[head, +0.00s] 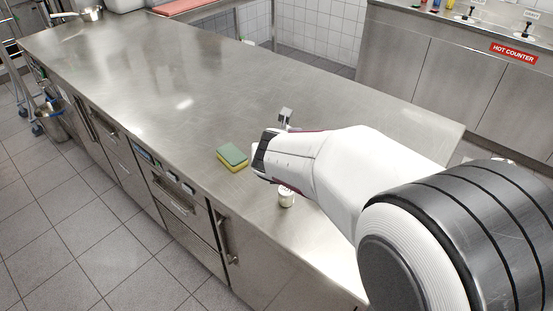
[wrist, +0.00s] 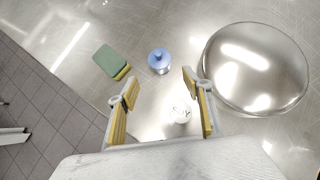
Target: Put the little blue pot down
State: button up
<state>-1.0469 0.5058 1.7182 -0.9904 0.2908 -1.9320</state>
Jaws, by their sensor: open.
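The little blue pot (wrist: 160,61) shows in the wrist view just beyond my fingertips, apparently upright on the steel counter (wrist: 145,25). My gripper (wrist: 160,77) is open, its two yellow-padded fingers spread wide with nothing gripped between them. The pot lies ahead of the gap between the tips and appears clear of both fingers. In the head view my arm hides the pot, and the fingers are mostly hidden too. The bare counter (head: 150,70) stretches away to the upper left there.
A green and yellow sponge (wrist: 112,61) lies left of the pot; it also shows in the head view (head: 232,157). A large shiny steel dome (wrist: 255,68) is to the right. A small white jar (wrist: 180,114) stands near my right finger. The counter's front edge is close to the sponge.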

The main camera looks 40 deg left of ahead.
dwell(0.4)
